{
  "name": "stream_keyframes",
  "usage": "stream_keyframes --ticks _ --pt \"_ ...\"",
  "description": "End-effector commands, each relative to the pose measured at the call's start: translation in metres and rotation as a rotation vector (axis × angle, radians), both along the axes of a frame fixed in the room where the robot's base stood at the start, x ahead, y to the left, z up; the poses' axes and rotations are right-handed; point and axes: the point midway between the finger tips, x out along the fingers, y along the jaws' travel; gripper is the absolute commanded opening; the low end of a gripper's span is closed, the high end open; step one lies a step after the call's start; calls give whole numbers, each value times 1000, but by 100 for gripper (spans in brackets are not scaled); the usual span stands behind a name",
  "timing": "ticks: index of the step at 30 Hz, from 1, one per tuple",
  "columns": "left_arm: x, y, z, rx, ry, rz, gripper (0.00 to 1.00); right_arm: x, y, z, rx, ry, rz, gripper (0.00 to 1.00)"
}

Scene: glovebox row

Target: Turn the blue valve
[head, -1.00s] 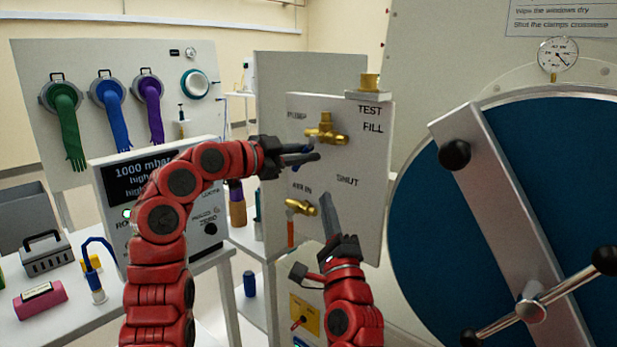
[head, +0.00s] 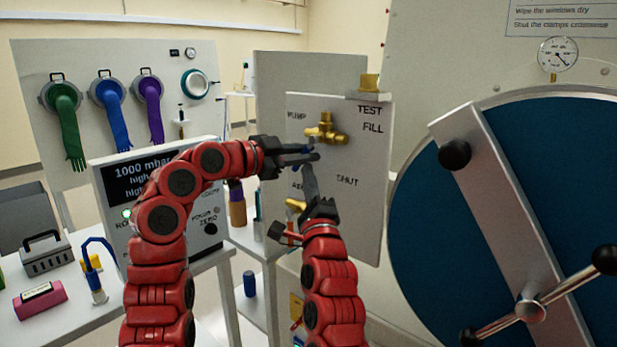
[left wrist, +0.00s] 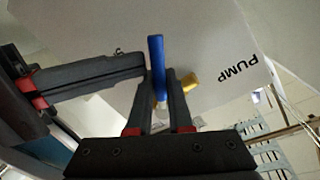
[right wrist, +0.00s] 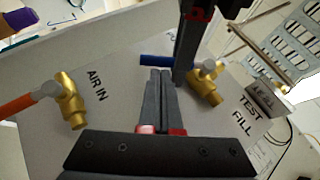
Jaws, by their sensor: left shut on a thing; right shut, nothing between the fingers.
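The blue valve is a brass body (head: 326,133) with a blue lever on the white panel, near the PUMP label. In the head view the lever is mostly hidden by my left gripper (head: 314,156). In the left wrist view the blue lever (left wrist: 156,60) stands between the two fingers of my left gripper (left wrist: 162,82), which is shut on it. My right gripper (head: 308,172) is shut and empty, just below the left fingertips. In the right wrist view its fingertips (right wrist: 160,74) are close to the blue lever (right wrist: 156,61); I cannot tell whether they touch it.
A second brass valve (right wrist: 70,100) with an orange lever (right wrist: 18,105) sits by the AIR IN label; my right arm mostly covers it in the head view. The large blue round door (head: 420,215) with its clamp bar stands to the right. A readout box (head: 150,172) stands at left.

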Motion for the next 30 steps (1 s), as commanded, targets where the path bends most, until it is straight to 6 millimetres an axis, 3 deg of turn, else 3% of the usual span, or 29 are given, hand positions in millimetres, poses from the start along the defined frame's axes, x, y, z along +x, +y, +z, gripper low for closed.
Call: stream_keyframes --ticks 15,16,20,30 --pt "-2 -4 -2 0 6 -11 0 4 11 6 -1 -1 4 0" --pt "-2 -4 -2 0 7 -12 23 4 11 6 -1 -1 4 0" --pt "-1 -4 -2 0 6 -10 47 3 11 6 0 -1 5 0" --pt "-3 3 0 0 0 -2 48 4 10 5 -1 -1 2 0"
